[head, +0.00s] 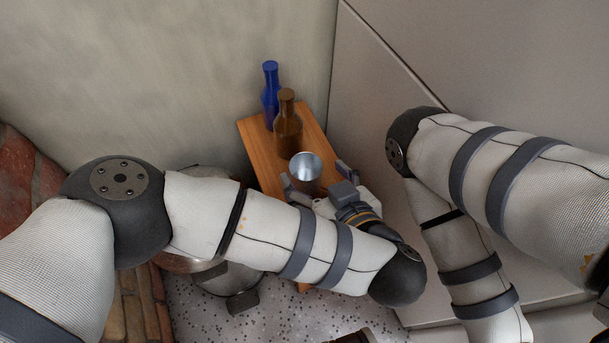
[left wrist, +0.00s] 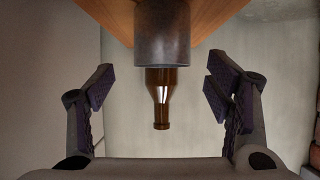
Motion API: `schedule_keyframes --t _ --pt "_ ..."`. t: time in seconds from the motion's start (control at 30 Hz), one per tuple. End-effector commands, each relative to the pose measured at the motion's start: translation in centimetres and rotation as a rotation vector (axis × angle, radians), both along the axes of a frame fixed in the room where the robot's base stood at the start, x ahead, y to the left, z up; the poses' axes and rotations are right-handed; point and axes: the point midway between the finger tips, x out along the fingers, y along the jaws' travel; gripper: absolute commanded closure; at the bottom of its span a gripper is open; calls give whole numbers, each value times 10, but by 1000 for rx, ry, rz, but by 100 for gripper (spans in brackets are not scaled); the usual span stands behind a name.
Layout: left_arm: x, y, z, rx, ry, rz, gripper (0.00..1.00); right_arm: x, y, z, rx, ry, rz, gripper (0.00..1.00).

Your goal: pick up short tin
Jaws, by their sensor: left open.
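The short tin (head: 305,167) is a grey metal cylinder standing upright on the small wooden table, at its near end. My left gripper (head: 317,176) is open at the near side of the tin, with its fingers pointing towards it. In the left wrist view, which looks upside down, the tin (left wrist: 162,42) is centred beyond the gap between the open fingers (left wrist: 160,80). The fingers look apart from the tin; how far is hard to tell. My right gripper is out of view; only its arm shows at the right.
A brown bottle (head: 287,128) stands just behind the tin, and a blue bottle (head: 270,98) behind that. The narrow wooden table (head: 260,157) sits in a corner between walls. A rounded metal vessel (head: 232,281) and brickwork (head: 133,305) lie to the left.

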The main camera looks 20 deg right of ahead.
Motion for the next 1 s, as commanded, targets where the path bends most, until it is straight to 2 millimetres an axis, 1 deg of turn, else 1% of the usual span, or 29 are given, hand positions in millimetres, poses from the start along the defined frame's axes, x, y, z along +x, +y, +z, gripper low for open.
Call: schedule_keyframes --t 0.03,0.13,0.23,0.4,0.43,0.47,0.5,0.57,0.6,0.63,0.67,0.9,0.97,1.0 --pt "10 3 -7 2 -3 0 28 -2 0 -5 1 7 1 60" --pt "23 4 -16 0 0 1 28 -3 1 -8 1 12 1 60" --pt "28 4 -18 0 1 0 28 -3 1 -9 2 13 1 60" --pt "28 4 -17 0 1 0 28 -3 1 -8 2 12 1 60" --pt "28 4 -17 0 1 0 32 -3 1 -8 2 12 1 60" --pt "28 4 -17 0 1 0 39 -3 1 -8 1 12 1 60" --pt "28 4 -17 0 1 0 48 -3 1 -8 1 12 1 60" --pt "28 4 -17 0 1 0 62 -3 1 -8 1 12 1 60" --pt "28 4 -17 0 1 0 71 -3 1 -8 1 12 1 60" --pt "28 4 -17 0 1 0 77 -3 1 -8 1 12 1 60" --pt "28 4 -17 0 1 0 79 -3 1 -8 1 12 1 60" --pt "28 4 -16 0 1 0 79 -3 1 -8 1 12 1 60" --pt "28 4 -10 0 -1 -1 79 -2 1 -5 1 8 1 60" --pt "29 4 -2 0 -3 -1 79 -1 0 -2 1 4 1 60"
